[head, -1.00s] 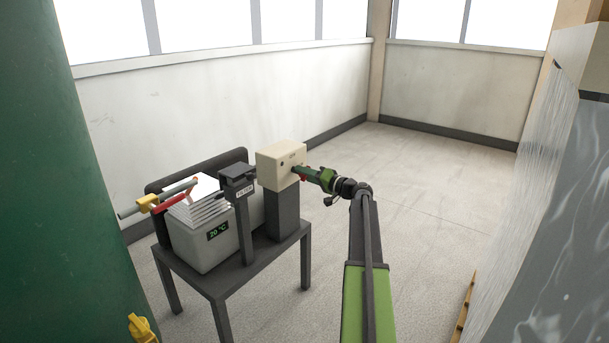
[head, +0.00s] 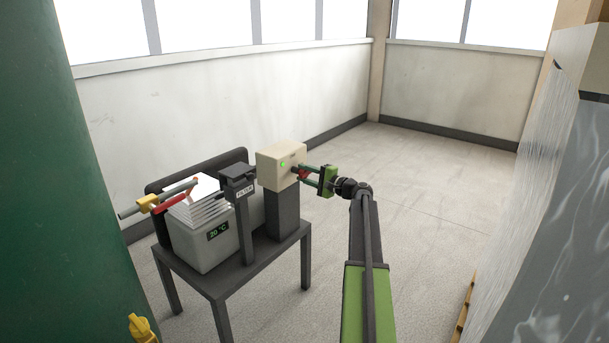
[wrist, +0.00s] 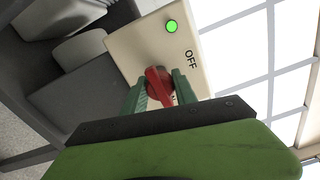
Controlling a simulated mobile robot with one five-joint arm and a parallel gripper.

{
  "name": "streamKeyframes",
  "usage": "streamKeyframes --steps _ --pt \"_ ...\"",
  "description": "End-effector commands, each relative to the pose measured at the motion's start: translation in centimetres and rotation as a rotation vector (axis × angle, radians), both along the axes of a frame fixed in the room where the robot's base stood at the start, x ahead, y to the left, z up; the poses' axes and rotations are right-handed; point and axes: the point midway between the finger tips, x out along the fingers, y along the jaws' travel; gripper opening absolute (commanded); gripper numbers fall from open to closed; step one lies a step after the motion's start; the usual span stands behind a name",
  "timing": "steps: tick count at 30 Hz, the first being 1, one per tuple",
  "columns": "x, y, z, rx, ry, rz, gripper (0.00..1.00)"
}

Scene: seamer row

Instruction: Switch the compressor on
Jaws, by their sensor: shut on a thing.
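The cream switch box (head: 281,164) stands on a dark post on the table. A green lamp (head: 283,164) is lit on its face; the lamp also glows in the wrist view (wrist: 171,26). The red rotary knob (wrist: 158,84) is on the same face, beside the "OFF" marking (wrist: 190,59); another marking is mostly hidden behind the gripper. My gripper (wrist: 160,88) has its two green fingers closed on either side of the red knob. In the head view my gripper (head: 306,176) reaches the box from the right.
A dark table (head: 228,286) carries a grey unit with a "20 °C" display (head: 219,231), a "FILTER" post (head: 240,196) and a red-handled pipe valve (head: 171,203). A green tank (head: 90,180) stands at left. Open floor lies behind the arm.

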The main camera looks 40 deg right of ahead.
Motion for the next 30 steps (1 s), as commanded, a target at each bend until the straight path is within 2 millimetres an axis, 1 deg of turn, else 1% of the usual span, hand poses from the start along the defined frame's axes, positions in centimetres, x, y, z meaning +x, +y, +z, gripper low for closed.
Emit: streamKeyframes --steps 7,20,21,25,30 --pt "-0.15 -0.14 -0.08 0.046 0.015 -0.003 0.0" --pt "-0.14 -0.13 -0.08 0.052 0.016 -0.002 0.0" --pt "-0.15 -0.13 -0.08 0.052 0.016 -0.002 0.39" --pt "-0.1 -0.09 -0.05 0.052 0.015 -0.002 0.55" --pt "-0.06 -0.05 -0.04 0.052 0.015 -0.001 0.55"
